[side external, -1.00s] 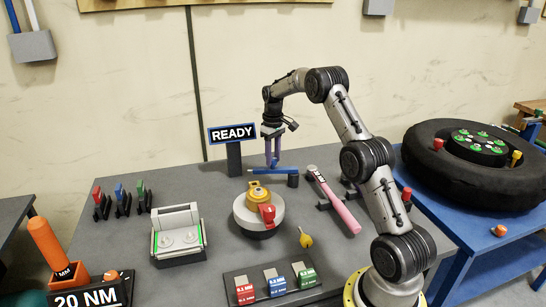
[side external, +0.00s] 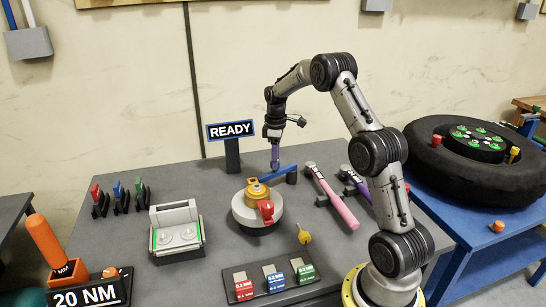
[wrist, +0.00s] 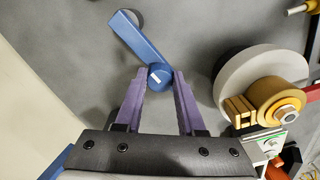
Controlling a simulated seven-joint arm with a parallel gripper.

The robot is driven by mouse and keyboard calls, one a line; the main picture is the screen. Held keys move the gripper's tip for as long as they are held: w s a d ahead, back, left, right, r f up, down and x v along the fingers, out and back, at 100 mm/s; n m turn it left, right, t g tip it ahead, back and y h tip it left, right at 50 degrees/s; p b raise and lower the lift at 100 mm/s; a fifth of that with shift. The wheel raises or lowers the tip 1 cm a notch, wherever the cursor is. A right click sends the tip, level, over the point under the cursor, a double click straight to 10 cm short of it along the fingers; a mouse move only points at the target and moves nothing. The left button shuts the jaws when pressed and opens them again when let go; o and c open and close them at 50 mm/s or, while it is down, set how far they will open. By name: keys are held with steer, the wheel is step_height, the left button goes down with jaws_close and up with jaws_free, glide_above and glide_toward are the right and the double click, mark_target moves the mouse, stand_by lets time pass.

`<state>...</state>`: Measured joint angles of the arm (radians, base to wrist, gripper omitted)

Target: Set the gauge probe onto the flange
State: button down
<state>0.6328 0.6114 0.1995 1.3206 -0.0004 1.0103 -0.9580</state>
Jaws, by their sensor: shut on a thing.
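The gauge probe appears to be the blue swing arm (side external: 285,171), which runs from a dark post toward the grey turntable. Its round blue end knob (wrist: 160,76) has a small white mark. My gripper (side external: 275,167) points down with its purple fingers shut on this knob; in the wrist view the fingers (wrist: 160,82) lie on both sides of it. The flange seems to be the brass piece (side external: 257,192) on the round grey base (side external: 244,213), with a red block at its front. In the wrist view the brass piece (wrist: 276,102) is right of the knob, with a gap between.
A READY sign (side external: 231,132) stands behind the swing arm. A pink-handled wrench (side external: 332,195) and a purple one (side external: 355,182) lie to the right. A grey gauge box (side external: 176,232) is at left, a block tray (side external: 271,283) in front, and a small yellow key (side external: 304,235) nearby.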

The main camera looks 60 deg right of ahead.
steer(key=shift+s+a+n, duration=0.2)
steer(key=shift+s+n, duration=0.65)
steer(key=shift+n, duration=0.45)
steer(key=shift+s+a+n, duration=0.15)
steer(key=shift+s+n, duration=0.65)
steer(key=shift+n, duration=0.5)
steer(key=c, duration=0.5)
jaws_free()
step_height(320, 180, up, 14)
